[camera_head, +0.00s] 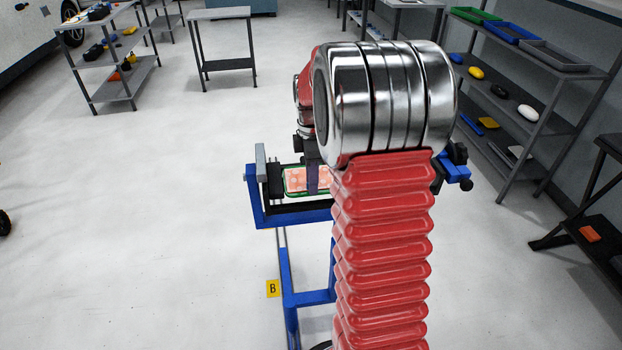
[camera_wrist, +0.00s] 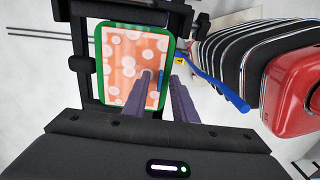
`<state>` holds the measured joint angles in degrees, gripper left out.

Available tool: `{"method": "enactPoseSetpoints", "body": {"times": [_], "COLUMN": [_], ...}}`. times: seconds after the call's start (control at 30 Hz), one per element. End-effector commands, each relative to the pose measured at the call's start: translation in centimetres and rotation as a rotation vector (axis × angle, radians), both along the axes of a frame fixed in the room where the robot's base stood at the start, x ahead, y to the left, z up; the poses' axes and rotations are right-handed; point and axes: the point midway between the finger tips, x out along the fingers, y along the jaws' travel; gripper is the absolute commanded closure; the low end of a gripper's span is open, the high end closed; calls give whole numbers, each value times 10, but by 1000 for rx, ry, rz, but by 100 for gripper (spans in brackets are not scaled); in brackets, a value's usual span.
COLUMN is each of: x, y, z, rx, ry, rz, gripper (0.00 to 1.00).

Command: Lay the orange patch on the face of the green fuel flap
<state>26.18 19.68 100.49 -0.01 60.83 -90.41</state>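The orange patch (camera_wrist: 120,68), printed with pale round spots, lies over the face of the green fuel flap (camera_wrist: 99,62) in the wrist view. The flap's green rim shows around it. In the head view the patch (camera_head: 296,181) and the green rim (camera_head: 290,194) show below my wrist. My gripper (camera_wrist: 162,77) is over the patch's right side, its two dark fingers apart with patch surface visible between them. A small blue strip (camera_wrist: 161,76) shows between the fingertips; I cannot tell what it belongs to. Whether the fingertips touch the patch is unclear.
A blue stand (camera_head: 257,200) with dark clamps holds the flap. Shelves with trays (camera_head: 553,56) and small items stand at the right. A grey cart (camera_head: 110,60) and a small table (camera_head: 221,13) stand at the back left.

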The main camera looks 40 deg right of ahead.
Motion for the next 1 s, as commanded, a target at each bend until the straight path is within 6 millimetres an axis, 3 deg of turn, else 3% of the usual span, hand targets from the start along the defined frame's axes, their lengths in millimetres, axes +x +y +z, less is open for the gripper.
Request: {"method": "enactPoseSetpoints", "body": {"times": [0.27, 0.8, 1.0], "x": [1, 1, 1], "y": [-1, -1, -1], "z": [24, 115, 134], "rx": [-2, -2, 0], "ry": [-4, -4, 0], "rz": [0, 0, 0], "gripper": [75, 75, 75]}}
